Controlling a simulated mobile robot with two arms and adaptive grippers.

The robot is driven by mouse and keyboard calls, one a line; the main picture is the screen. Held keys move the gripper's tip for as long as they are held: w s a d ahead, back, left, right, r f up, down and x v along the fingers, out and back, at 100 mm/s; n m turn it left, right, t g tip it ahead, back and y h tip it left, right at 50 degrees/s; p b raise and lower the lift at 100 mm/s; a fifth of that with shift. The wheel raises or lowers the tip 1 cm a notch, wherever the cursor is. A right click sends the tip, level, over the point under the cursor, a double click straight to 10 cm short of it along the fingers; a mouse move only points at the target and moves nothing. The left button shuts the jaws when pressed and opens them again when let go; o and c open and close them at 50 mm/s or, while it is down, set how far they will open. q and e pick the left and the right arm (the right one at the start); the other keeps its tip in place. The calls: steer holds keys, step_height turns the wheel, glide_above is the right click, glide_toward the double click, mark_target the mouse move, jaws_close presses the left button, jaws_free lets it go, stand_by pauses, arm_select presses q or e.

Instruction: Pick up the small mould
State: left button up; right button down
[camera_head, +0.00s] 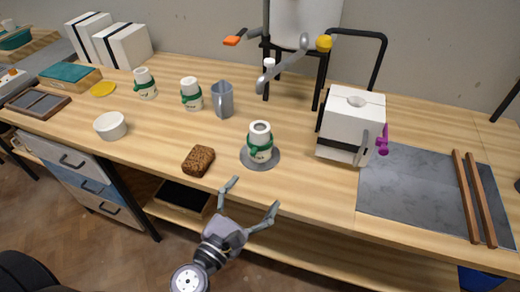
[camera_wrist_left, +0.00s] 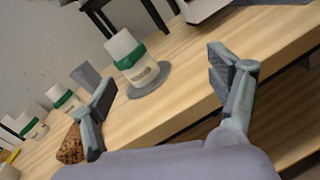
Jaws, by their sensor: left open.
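Three white moulds with green bands stand upright on the wooden bench. One mould (camera_head: 260,143) stands on a grey disc (camera_head: 275,160) near the front edge; the other two, the middle mould (camera_head: 191,94) and the left mould (camera_head: 145,83), stand farther back to the left. I cannot tell which is the small one. My left gripper (camera_head: 252,196) is open and empty in front of the bench edge, short of the mould on the disc. In the left wrist view that mould (camera_wrist_left: 131,58) shows beyond and between the open fingers (camera_wrist_left: 160,82). My right gripper is not seen.
A brown sponge-like block (camera_head: 198,161) lies left of the disc. A grey jug (camera_head: 222,100) stands behind, and a white bowl (camera_head: 110,126) is at left. A white box-shaped device (camera_head: 351,120) and grey slab (camera_head: 415,195) are at right. Bare wood surrounds the disc.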

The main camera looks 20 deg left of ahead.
mark_target(258, 152)
arm_select(q)
steer(key=w+a+n+y+p, duration=0.1)
steer(key=w+n, duration=0.1)
steer(key=w, duration=0.2)
steer(key=w+a+n+y+p, duration=0.1)
steer(key=w+n+p, duration=0.1)
steer(key=w, duration=0.2)
steer(key=w+a+f+n+y+p, duration=0.1)
steer(key=w+n, duration=0.1)
steer(key=w, duration=0.1)
steer(key=shift+w+f, duration=0.1)
steer(key=shift+w, duration=0.3)
steer(key=shift+w+p, duration=0.3)
steer(key=shift+w, duration=0.25)
steer(key=shift+w+a, duration=0.1)
steer(key=shift+w, duration=0.2)
steer(key=w, duration=0.4)
steer(key=shift+w+a+p, duration=0.2)
steer(key=shift+w+p, duration=0.05)
steer(key=shift+p, duration=0.1)
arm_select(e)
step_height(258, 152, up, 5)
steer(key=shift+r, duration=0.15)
arm_select(q)
steer(key=shift+s, duration=0.1)
